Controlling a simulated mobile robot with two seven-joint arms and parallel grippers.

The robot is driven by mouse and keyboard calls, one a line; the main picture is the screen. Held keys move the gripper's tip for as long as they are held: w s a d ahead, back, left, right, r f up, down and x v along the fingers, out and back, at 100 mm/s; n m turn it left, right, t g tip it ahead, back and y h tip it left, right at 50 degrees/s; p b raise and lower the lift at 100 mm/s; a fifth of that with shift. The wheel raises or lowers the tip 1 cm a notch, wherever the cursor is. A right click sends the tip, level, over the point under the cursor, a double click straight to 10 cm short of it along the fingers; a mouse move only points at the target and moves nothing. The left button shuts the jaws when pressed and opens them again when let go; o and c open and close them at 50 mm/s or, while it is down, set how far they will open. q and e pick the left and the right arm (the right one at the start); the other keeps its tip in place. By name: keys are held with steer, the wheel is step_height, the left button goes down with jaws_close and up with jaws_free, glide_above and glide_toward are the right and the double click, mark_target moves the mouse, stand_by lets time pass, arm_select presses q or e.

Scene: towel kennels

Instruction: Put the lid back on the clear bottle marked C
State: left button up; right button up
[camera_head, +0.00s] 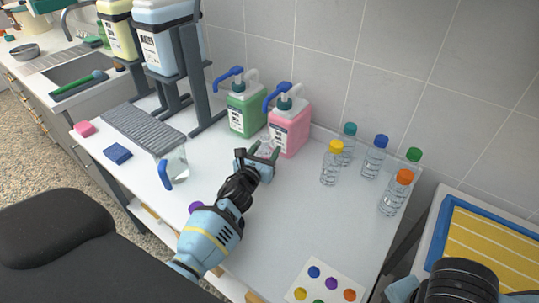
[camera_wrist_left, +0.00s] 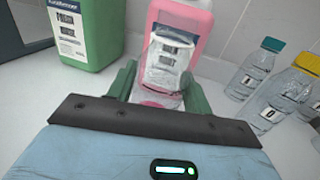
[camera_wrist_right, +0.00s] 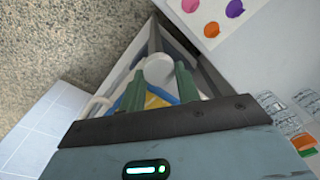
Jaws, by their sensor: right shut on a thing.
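My left gripper (camera_head: 258,166) reaches over the white counter, in front of the pink jug. In the left wrist view its green fingers (camera_wrist_left: 158,92) stand apart on either side of a clear, lidless bottle (camera_wrist_left: 160,98), seen against the pink jug; I cannot read its letter or tell whether the fingers touch it. In the head view this bottle (camera_head: 265,150) is partly hidden by the gripper. My right gripper (camera_wrist_right: 160,80) is shut on a small white round thing (camera_wrist_right: 159,70), apparently a lid, held off the counter's edge. A purple lid-like thing (camera_head: 196,207) lies beside my left arm.
Several capped clear bottles, one with a yellow cap (camera_head: 331,165), stand at the right back. Green (camera_head: 246,112) and pink (camera_head: 290,128) pump jugs stand by the wall. A dotted card (camera_head: 325,282) lies at the front. A blue-handled clear jug (camera_head: 173,165) stands left. Mid-counter is clear.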

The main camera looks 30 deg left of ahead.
mark_target(263, 142)
arm_select(q)
steer(key=shift+c, duration=1.4)
steer(key=shift+r, duration=0.15)
arm_select(e)
steer(key=shift+r, duration=0.1)
